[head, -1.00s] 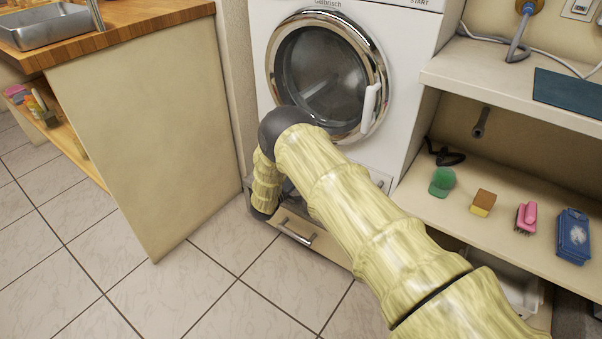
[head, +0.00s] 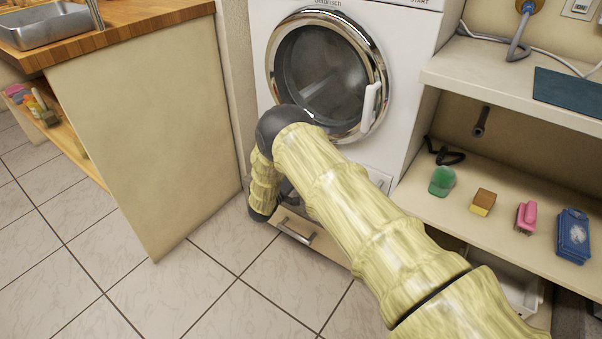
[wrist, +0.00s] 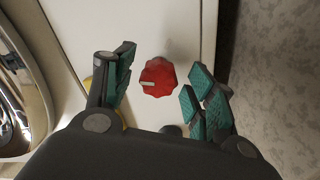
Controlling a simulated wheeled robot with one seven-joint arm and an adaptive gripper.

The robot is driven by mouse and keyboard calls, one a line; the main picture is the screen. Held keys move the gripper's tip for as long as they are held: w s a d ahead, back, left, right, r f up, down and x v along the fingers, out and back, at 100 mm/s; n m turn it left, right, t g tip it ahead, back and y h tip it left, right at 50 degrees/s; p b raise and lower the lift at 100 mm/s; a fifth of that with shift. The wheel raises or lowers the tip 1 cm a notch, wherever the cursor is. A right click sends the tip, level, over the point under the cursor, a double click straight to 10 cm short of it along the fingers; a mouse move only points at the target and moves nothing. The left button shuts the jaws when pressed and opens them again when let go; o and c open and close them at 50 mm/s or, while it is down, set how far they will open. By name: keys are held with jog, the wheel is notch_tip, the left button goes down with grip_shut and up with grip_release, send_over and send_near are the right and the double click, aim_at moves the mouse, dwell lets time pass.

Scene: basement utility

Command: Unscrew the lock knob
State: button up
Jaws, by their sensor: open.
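The lock knob (wrist: 158,77) is red with a scalloped rim and a pale mark on its face, in the wrist view. It sits on a white panel of the washing machine (head: 395,50). My gripper (wrist: 155,88) is open, with one teal-padded finger on each side of the knob and a visible gap on both sides. The right finger looks nearer to the knob than the left one. In the head view my arm hides the knob and my gripper.
The round chrome-rimmed door (head: 327,75) of the machine is shut. A drawer (head: 310,232) is below it. A wooden-topped counter (head: 130,30) stands at left. A shelf (head: 440,205) at right holds a green brush (head: 442,180), a sponge (head: 483,202) and other cleaning things.

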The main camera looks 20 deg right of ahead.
jog(key=v, duration=1.1)
jog(key=shift+s, duration=0.1)
jog(key=s+d+f+g+y, duration=0.1)
jog(key=s+d+f+y, duration=0.2)
jog(key=s+f+y, duration=0.5)
jog(key=s+d+f+g+y, duration=0.1)
jog(key=s+d+f, duration=0.4)
jog(key=s, duration=0.8)
jog(key=s+a+m+g+y, duration=0.1)
jog(key=s+g+y, duration=0.15)
jog(key=s, duration=0.85)
jog(key=s+a+r+m+g+y, duration=0.1)
jog(key=s+g, duration=0.2)
jog(key=s, duration=0.8)
jog(key=s+a+m+g+y, duration=0.1)
jog(key=s+g+y, duration=0.15)
jog(key=s, duration=0.95)
notch_tip(320, 180, up, 34)
jog(key=g+p, duration=0.1)
jog(key=p, duration=3.2)
jog(key=shift+s+h, duration=0.25)
jog(key=shift+h, duration=0.15)
